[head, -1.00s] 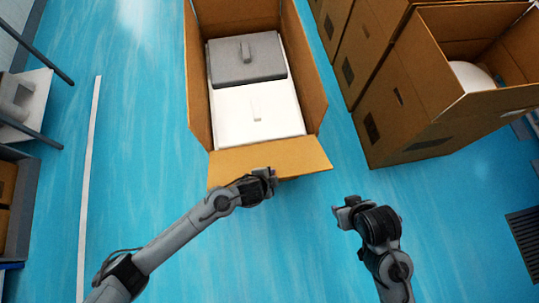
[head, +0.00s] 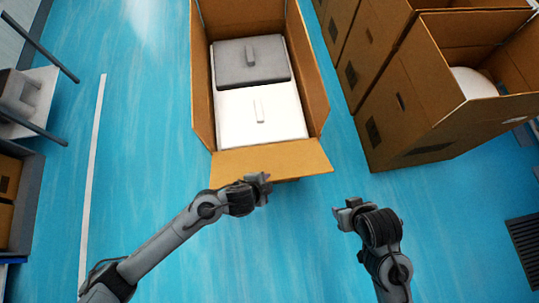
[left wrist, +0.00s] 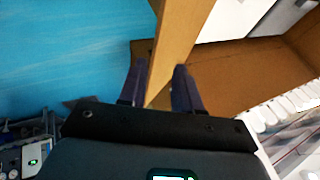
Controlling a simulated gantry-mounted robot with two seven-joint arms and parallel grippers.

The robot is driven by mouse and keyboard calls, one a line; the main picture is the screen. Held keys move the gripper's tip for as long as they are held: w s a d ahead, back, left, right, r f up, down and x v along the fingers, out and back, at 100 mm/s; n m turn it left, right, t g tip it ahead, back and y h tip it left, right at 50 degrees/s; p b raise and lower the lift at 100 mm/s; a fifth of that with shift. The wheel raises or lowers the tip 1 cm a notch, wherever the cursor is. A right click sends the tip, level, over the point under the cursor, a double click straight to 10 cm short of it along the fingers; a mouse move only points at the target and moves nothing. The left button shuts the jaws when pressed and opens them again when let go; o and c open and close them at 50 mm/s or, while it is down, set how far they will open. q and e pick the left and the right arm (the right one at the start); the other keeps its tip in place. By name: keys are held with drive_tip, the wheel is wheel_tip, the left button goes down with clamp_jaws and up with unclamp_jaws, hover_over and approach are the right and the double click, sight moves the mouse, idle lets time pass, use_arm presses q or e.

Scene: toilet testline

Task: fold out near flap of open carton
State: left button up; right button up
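The open carton (head: 203,110) stands on the blue floor at the top middle of the head view. Its near flap (head: 270,160) slopes out toward me, and its side flaps stand up. Inside lie a grey lidded block (head: 232,68) and a white one (head: 238,122). My left gripper (head: 265,184) is at the near flap's lower edge. In the left wrist view its two dark fingers (left wrist: 160,88) stand apart on either side of the flap (left wrist: 178,35); firm contact cannot be made out. My right gripper (head: 343,209) is apart from the carton, right of the flap; its finger gap is unclear.
Other brown cartons (head: 410,135) stand at the right, one open with a white object (head: 475,82) inside. A white table (head: 35,97) and a grey rack (head: 25,210) are at the left. The floor (head: 290,245) between my arms is clear.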

use_arm(q)
drive_tip(key=shift+p+v, duration=0.4)
drive_tip(key=shift+v, duration=1.5)
